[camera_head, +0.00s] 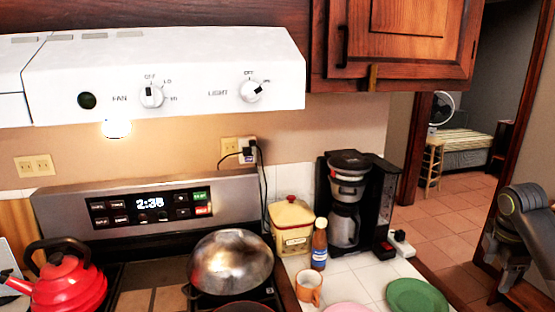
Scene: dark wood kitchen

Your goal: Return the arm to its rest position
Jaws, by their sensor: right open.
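My right arm, grey with a dark gripper (503,272), shows at the right edge of the head view. The gripper hangs downward beyond the counter's right end, over the tiled floor side. It is open, and I see nothing between its fingers. It is apart from the counter items. The lower part of my arm is cut off by the frame edge. My left gripper is not in view.
A stove holds a red kettle (62,283) and a metal domed pan (231,262). The counter holds a coffee maker (347,200), a yellow canister (291,228), a bottle (319,245), an orange mug (308,288) and a green plate (417,295). A white range hood (190,70) overhangs the stove.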

